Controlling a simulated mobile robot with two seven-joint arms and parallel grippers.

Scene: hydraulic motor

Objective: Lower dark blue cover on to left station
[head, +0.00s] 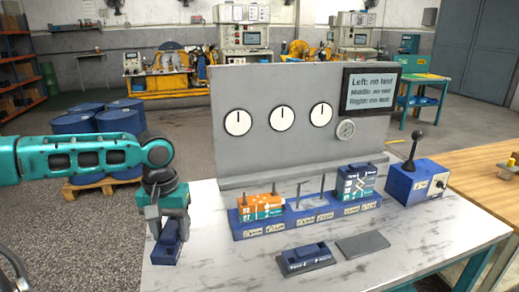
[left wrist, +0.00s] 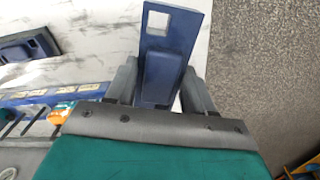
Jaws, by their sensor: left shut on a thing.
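My left gripper (head: 166,222) points down at the table's left end, left of the stations. It is shut on a dark blue cover (head: 165,250); in the left wrist view the cover (left wrist: 172,30) sits between the two fingers (left wrist: 158,88) and shows a square window at one end. The left station (head: 249,232) is the left part of a blue base and carries an orange block (head: 262,207). The orange block shows partly in the left wrist view (left wrist: 60,113). The cover is apart from the station. My right gripper is not in view.
The middle station has upright pins (head: 311,198); the right station bears a dark blue block (head: 356,183). In front lie another dark blue cover on a pad (head: 305,258) and a bare grey pad (head: 362,245). A gauge panel (head: 280,155) stands behind. A joystick box (head: 417,184) is right.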

